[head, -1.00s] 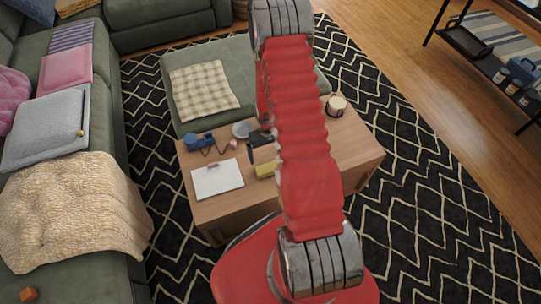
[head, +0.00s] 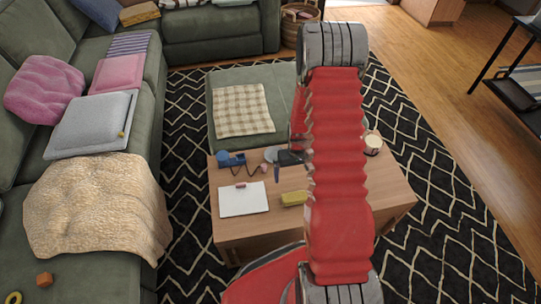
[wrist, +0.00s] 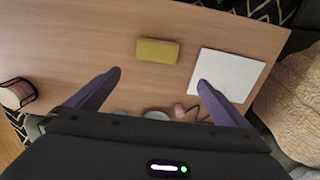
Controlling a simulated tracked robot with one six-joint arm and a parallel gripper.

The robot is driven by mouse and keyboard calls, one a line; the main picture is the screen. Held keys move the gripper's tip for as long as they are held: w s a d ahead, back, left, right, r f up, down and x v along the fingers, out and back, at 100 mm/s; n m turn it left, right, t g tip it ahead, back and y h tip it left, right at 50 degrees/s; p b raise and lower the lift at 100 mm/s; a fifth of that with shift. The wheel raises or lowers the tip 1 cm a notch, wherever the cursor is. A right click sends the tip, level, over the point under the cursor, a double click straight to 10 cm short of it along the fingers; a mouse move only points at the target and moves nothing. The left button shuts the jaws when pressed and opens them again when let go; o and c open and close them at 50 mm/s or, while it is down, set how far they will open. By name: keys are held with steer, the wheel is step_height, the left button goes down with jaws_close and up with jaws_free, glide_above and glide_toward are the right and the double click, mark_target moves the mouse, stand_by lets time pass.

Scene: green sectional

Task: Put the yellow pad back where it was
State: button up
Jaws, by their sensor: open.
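The yellow pad (head: 294,198) lies flat on the wooden coffee table (head: 245,228), to the right of a white sheet or notebook (head: 243,200). In the wrist view the pad (wrist: 157,51) is beyond the fingertips and between their lines, with the white sheet (wrist: 227,74) to its right. My gripper (wrist: 159,78) is open and empty, its two dark fingers spread wide above the table and apart from the pad. In the head view my gripper (head: 283,168) is partly hidden by my red arm.
A blue telephone-like object (head: 230,159) with a cord, a small pink thing (head: 263,168) and a white candle or cup (head: 373,144) stand on the table. A green ottoman (head: 250,130) is behind it. The green sofa (head: 130,190) with cushions and a blanket is left.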

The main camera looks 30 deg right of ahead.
steer(key=a+r+n+t, duration=0.1)
steer(key=a+r, duration=0.4)
steer(key=r, duration=0.9)
steer(key=a+r+t, duration=0.1)
steer(key=a+r, duration=0.3)
steer(key=r, duration=1)
steer(key=s+a+r+n+t, duration=0.1)
steer(key=s+a+r, duration=0.4)
steer(key=s+r, duration=0.3)
steer(key=s+a+r+t, duration=0.2)
steer(key=s+a+r, duration=0.4)
steer(key=s+r, duration=0.3)
steer(key=shift+a+n, duration=0.15)
steer(key=shift+n, duration=0.25)
steer(key=shift+s, duration=0.15)
